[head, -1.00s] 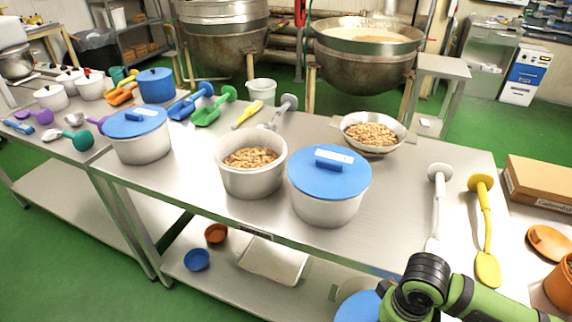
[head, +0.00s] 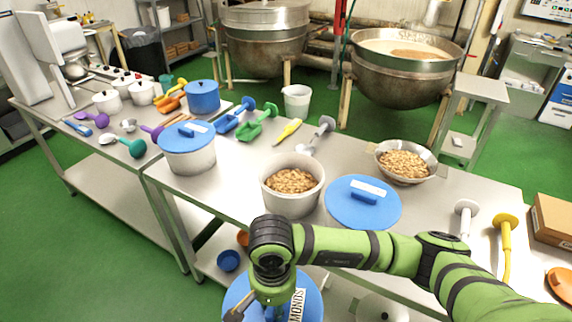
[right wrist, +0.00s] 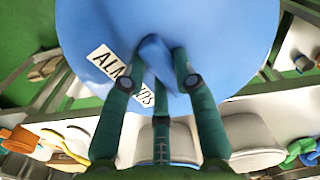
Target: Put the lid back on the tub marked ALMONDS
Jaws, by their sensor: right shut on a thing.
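My right gripper (head: 268,306) is shut on the raised handle of a blue lid (right wrist: 220,40). The lid's white label (right wrist: 112,68) reads ALMONDS, partly covered by a finger. In the head view the lid (head: 236,292) hangs in front of the table's front edge, below the open tub. That open white tub (head: 291,203) stands on the table, full of nuts; I read no marking on it. My left gripper is not in view.
A blue-lidded tub (head: 363,203) stands right of the open tub, partly behind my arm. Another lidded tub (head: 188,155) stands left. A metal bowl of nuts (head: 404,166) is behind. Scoops and ladles lie around. Some steel tabletop (head: 232,190) is clear.

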